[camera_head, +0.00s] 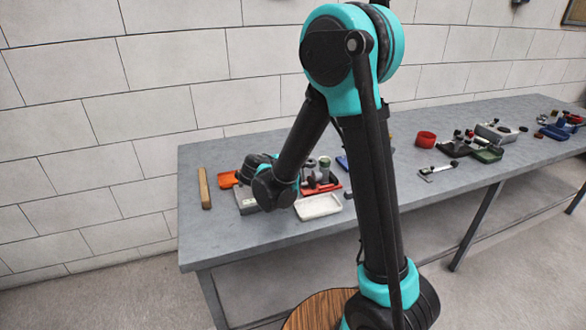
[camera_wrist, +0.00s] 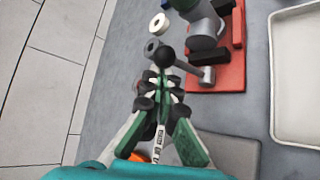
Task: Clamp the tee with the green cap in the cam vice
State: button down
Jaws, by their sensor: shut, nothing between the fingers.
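The cam vice has a red base (camera_wrist: 222,75), dark jaw blocks and a grey lever (camera_wrist: 190,68) with a black ball knob (camera_wrist: 166,56). In the head view its red base (camera_head: 322,190) shows partly behind my arm. A grey tee (camera_wrist: 203,30) stands upright at the vice; a bit of green, seemingly its cap (camera_wrist: 184,4), shows at the picture's top edge. Whether the jaws press on the tee, I cannot tell. My gripper (camera_wrist: 158,88) is shut and empty, its tips close to the lever's knob end; contact is unclear. In the head view my wrist mostly hides it.
A white tray (camera_head: 318,214) lies on the grey bench (camera_head: 230,247), right of the vice in the wrist view (camera_wrist: 280,125). A white ring (camera_wrist: 160,22) lies near the lever. A wooden bar (camera_head: 204,188) and an orange item (camera_head: 228,180) lie left. More fittings lie farther right.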

jog(key=shift+s+d, duration=0.2)
jog(key=shift+s, duration=0.35)
jog(key=shift+s+d, duration=0.15)
jog(key=shift+s, duration=0.4)
jog(key=shift+s+d+f, duration=0.15)
jog(key=shift+s+d, duration=0.15)
jog(key=shift+s, duration=0.6)
